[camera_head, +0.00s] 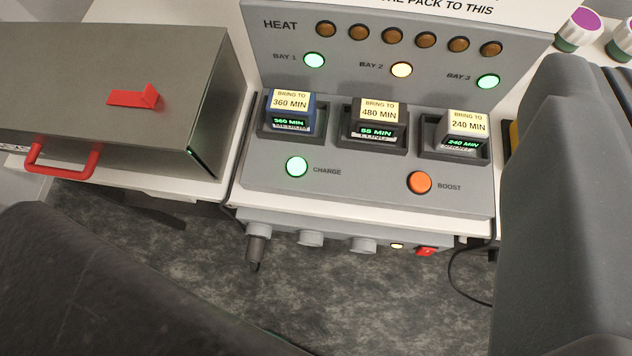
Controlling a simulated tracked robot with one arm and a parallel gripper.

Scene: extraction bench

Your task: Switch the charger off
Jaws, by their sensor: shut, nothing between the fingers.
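The charger (350,185) is a grey console with a sloped back panel, standing on a white bench. It holds three battery packs: a blue one (289,112) on the left, a dark one (376,122) in the middle and a pale one (464,133) on the right. The BAY 1 and BAY 3 lamps are green; the BAY 2 lamp (401,70) is yellow. A green CHARGE button (297,167) and an orange BOOST button (419,182) are on the deck. A small red switch (427,251) sits low on the front, beside a lit yellow lamp (397,246). No gripper fingers show.
A grey metal box (100,85) with a red handle (62,160) and red lever (136,96) stands left. A plug and round sockets (310,239) line the charger's front. Large dark shapes cover the right and lower left. Purple-topped jars stand at top right.

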